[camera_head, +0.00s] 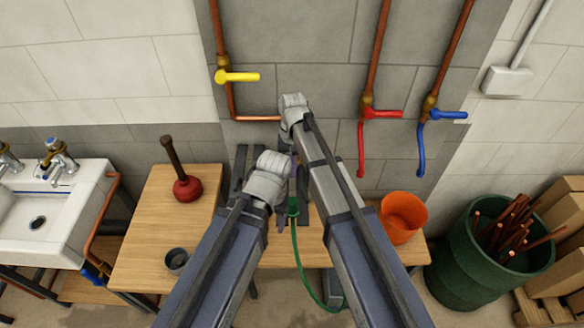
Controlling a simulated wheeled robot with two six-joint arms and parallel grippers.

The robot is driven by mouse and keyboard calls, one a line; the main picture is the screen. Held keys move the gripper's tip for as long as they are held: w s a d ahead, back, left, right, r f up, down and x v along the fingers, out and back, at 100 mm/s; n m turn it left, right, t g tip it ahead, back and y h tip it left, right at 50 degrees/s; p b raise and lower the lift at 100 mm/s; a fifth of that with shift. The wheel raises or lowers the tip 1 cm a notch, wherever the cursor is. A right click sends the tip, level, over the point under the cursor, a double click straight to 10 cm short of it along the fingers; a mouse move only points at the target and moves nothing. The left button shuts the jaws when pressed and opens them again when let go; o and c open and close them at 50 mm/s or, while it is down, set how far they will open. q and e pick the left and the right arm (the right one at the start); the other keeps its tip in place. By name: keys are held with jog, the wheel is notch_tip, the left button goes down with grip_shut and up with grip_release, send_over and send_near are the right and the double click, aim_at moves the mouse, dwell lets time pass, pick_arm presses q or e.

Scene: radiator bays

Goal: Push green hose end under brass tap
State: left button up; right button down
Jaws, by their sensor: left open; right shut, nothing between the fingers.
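The green hose end (293,207) shows just right of my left wrist, and its green hose curves down to the lower right. My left gripper (270,168) is low over the workbench, left of the hose end, with its fingers apart and partly hidden under the wrist. My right gripper (288,132) is higher up near the wall, shut, empty and mostly hidden by its own wrist. A brass valve (222,62) with a yellow handle is on a copper pipe upper left; the pipe's outlet end runs behind my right gripper. I cannot tell whether a brass tap hides there.
A wooden bench (160,215) holds a red plunger (187,188) and a dark cup (176,261). An orange bucket (403,214) stands right of my arms. Red (383,114) and blue (447,114) valve handles are on the wall. A green barrel (470,265) is at right.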

aim_at(292, 204)
jog(key=s, duration=0.9)
jog(key=shift+s+f+b, duration=0.25)
jog(key=shift+f+b, duration=0.5)
jog(key=shift+b, duration=0.05)
jog(key=shift+s, duration=0.1)
